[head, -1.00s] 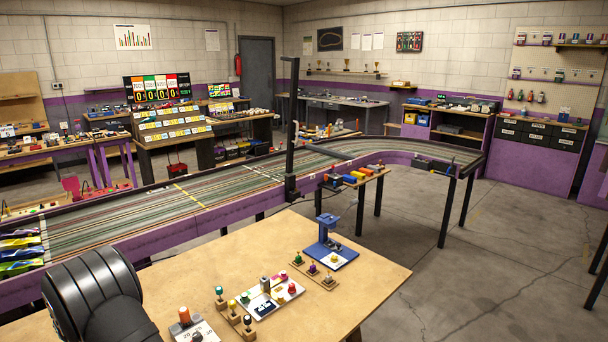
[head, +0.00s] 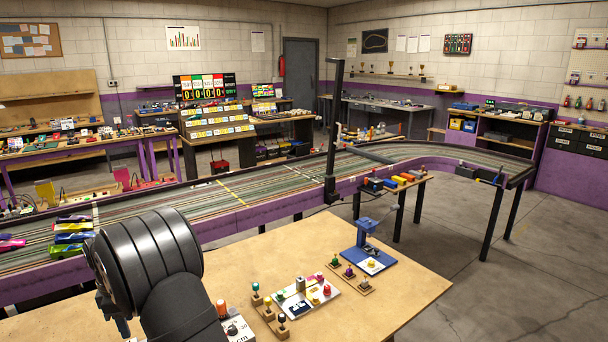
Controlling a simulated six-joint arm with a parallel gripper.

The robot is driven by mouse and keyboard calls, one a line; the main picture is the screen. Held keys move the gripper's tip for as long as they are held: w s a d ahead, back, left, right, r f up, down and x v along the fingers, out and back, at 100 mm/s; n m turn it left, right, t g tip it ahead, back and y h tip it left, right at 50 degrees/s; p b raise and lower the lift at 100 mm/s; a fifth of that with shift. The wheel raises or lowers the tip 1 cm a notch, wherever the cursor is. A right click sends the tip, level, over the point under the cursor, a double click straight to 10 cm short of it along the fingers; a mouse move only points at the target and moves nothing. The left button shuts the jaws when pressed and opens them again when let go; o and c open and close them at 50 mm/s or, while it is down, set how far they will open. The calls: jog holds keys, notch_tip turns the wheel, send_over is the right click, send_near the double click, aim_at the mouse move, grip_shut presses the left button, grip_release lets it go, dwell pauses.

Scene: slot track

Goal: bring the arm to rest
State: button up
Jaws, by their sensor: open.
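The task's own object is my arm. A thick dark grey part of it, with a large round ribbed joint, fills the lower left of the head view in front of the wooden bench (head: 420,275). A small dark part of the arm shows at the bottom left beside the joint, too cut off to make out. I cannot make out the gripper or its fingers. No thing shows held by the visible part of the arm.
On the bench stand a white tray (head: 292,308) with small coloured pieces, wooden peg blocks (head: 352,279) and a blue stand (head: 364,248). The slot track (head: 270,190) runs behind, with a dark post (head: 332,130) rising at its front edge. The bench's right part is bare.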

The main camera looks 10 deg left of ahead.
notch_tip(320, 180, down, 16)
jog(key=shift+f, duration=0.15)
jog(key=m, duration=1.2)
jog(key=shift+m, duration=2.4)
